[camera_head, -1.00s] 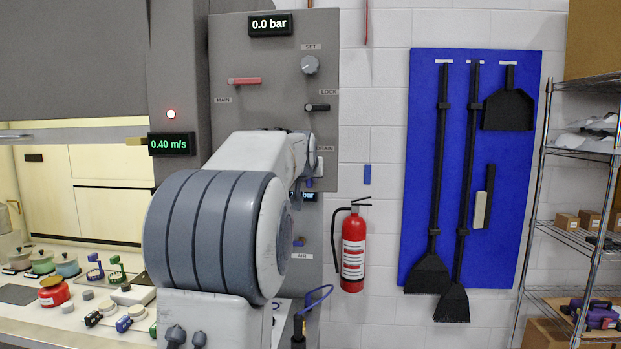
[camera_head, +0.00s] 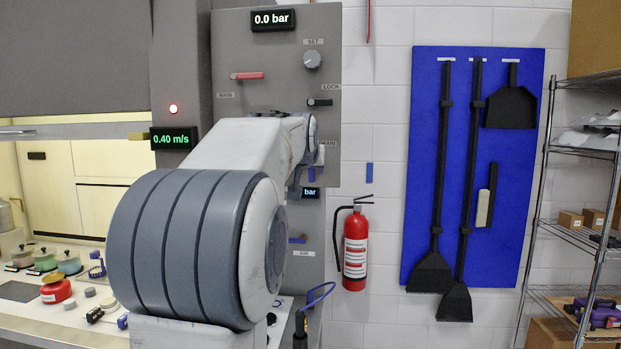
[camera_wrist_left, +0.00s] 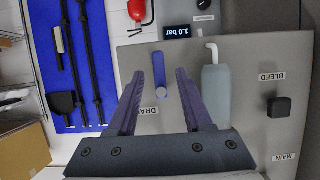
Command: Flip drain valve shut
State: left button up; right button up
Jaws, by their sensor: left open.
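The drain valve has a blue lever (camera_wrist_left: 159,70) on a round pivot, beside a partly covered DRAIN label on the grey panel (camera_wrist_left: 255,55). In the wrist view the lever points to the picture's top, away from my wrist. My left gripper (camera_wrist_left: 160,80) is open, with a finger on each side of the lever and a visible gap to both. I cannot tell how deep the lever sits between them. In the head view my left gripper (camera_head: 300,182) shows only in part at the panel, and my arm hides the drain lever. My right gripper is out of view.
A blue AIR lever (camera_head: 297,240) sits lower on the panel. A red extinguisher (camera_head: 355,245) hangs to the right.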

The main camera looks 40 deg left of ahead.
pick_arm(q)
jog(key=b+v, duration=0.1)
jog(key=v, duration=0.5)
jog(key=shift+s+d+b, duration=0.15)
jog(key=shift+s+b, duration=0.15)
jog(key=shift+b, duration=0.05)
jog(key=shift+r, duration=0.1)
